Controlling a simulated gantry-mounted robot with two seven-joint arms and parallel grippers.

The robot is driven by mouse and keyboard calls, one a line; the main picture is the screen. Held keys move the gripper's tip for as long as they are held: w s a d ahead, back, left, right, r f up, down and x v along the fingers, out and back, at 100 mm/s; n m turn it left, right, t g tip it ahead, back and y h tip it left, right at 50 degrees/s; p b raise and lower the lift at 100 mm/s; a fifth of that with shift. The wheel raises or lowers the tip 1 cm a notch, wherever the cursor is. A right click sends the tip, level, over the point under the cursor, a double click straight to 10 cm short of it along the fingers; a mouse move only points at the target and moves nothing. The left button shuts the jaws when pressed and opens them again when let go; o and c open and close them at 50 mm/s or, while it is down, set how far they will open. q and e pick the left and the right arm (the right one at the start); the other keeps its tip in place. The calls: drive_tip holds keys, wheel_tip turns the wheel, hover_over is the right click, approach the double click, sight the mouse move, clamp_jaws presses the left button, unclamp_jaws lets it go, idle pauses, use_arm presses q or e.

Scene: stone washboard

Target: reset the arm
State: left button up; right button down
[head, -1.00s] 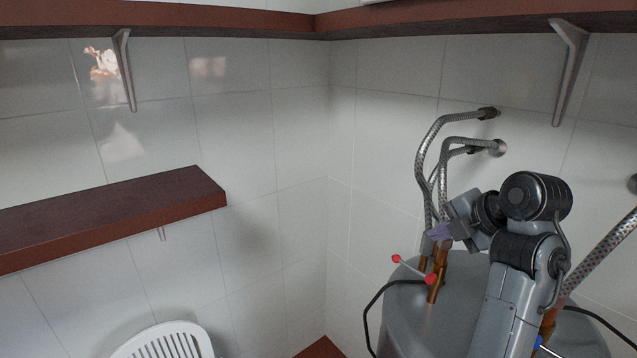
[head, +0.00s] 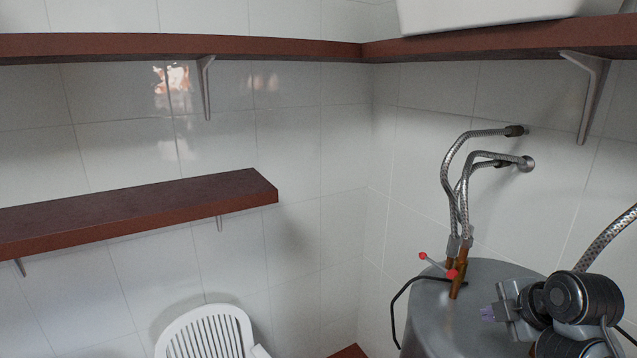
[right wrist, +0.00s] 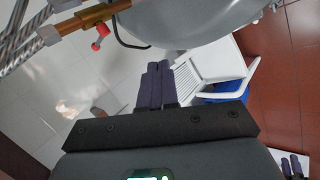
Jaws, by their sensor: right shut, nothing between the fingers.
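The left arm does not show in the head view.
The grey tank (head: 430,318) carries copper pipes, a red-tipped valve handle (head: 436,265) and braided hoses (head: 452,185). A brown shelf (head: 140,213) is at left, and a higher ledge (head: 200,46) runs along the walls. A white chair (head: 207,333) stands below. Open space lies between shelf and tank.

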drive_tip(key=s+a+f+m+g+h+p, duration=0.1)
drive_tip(key=s+f+m, duration=0.3)
drive_tip(key=s+f, duration=0.4)
drive_tip(key=s+a+f+m+g+h+p, duration=0.15)
drive_tip(key=s+f+m, duration=0.35)
drive_tip(key=f, duration=0.6)
drive_tip(key=s+a+f+m+g+y, duration=0.1)
drive_tip(key=s+a+f+m, duration=0.2)
drive_tip(key=s, duration=0.4)
drive_tip(key=s+a+f+m+p, duration=0.1)
drive_tip(key=s+a+f+m, duration=0.15)
drive_tip(key=s, duration=0.45)
drive_tip(key=s+a+f+m+g+y, duration=0.1)
drive_tip(key=s+a+f+m, duration=0.15)
drive_tip(key=s, duration=0.55)
wheel_tip(320, 180, down, 75)
drive_tip(key=b, duration=7.4)
drive_tip(key=shift+w+a+f, duration=0.15)
drive_tip(key=shift+a+f, duration=0.05)
drive_tip(key=shift+a, duration=0.25)
